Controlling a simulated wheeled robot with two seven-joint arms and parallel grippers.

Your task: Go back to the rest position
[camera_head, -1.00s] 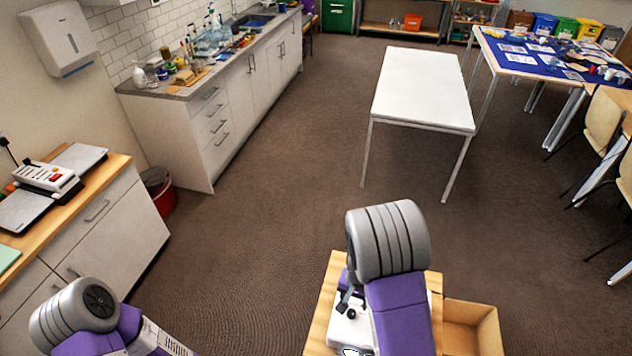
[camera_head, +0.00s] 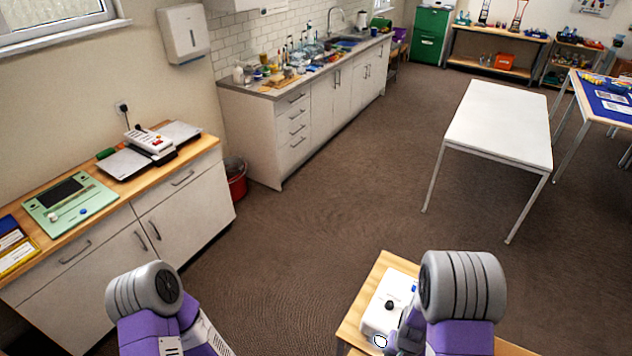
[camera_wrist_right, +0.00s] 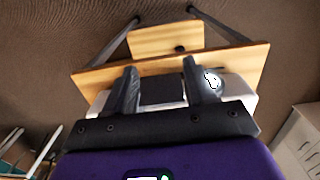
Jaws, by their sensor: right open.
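My right gripper (camera_wrist_right: 160,76) shows in the right wrist view with its two dark fingers apart and nothing between them. Beyond the fingers are a white device (camera_wrist_right: 235,92) and a small wooden table (camera_wrist_right: 220,62). In the head view the white device (camera_head: 388,302) with a dark knob sits on that wooden table (camera_head: 358,322).
A wooden-topped cabinet (camera_head: 75,280) with a green device (camera_head: 70,205) and a keypad device (camera_head: 150,145) stands at the left. A red bin (camera_head: 236,180) stands beside it. A white table (camera_head: 500,125) is at the right. The brown floor between is clear.

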